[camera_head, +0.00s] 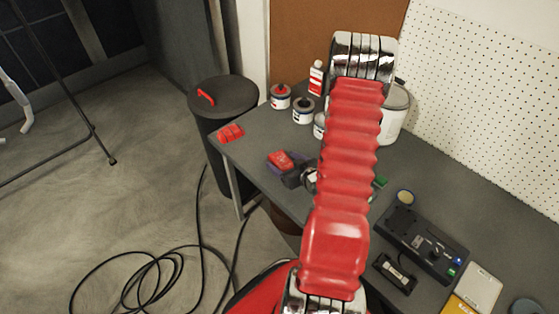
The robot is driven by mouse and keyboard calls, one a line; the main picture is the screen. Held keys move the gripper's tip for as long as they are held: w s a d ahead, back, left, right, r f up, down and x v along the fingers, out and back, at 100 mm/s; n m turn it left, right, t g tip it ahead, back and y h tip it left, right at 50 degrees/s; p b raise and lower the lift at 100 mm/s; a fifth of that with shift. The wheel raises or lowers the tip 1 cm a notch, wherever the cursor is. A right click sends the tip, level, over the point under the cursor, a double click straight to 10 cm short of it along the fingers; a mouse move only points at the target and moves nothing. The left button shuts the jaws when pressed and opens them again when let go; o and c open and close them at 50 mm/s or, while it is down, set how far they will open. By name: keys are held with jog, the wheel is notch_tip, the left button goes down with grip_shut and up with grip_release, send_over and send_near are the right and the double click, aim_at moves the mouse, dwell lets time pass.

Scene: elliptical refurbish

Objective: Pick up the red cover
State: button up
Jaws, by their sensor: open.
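A small red ribbed piece (231,132) lies on the left corner of the grey table. A second red piece (280,158) sits on or against a dark object farther in on the table. I cannot tell which of the two is the red cover. My own red ribbed arm rises through the middle of the view and hides part of the table behind it. I cannot make out my gripper; no fingertips show clearly.
Cans (303,111) and a white bottle (317,78) stand at the back of the grey table (262,185). A black device (421,243) lies at the right. A dark bin (223,118) stands left of the table. A cable (160,270) coils on the floor.

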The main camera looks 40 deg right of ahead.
dwell(0.4)
jog(key=c, duration=1.3)
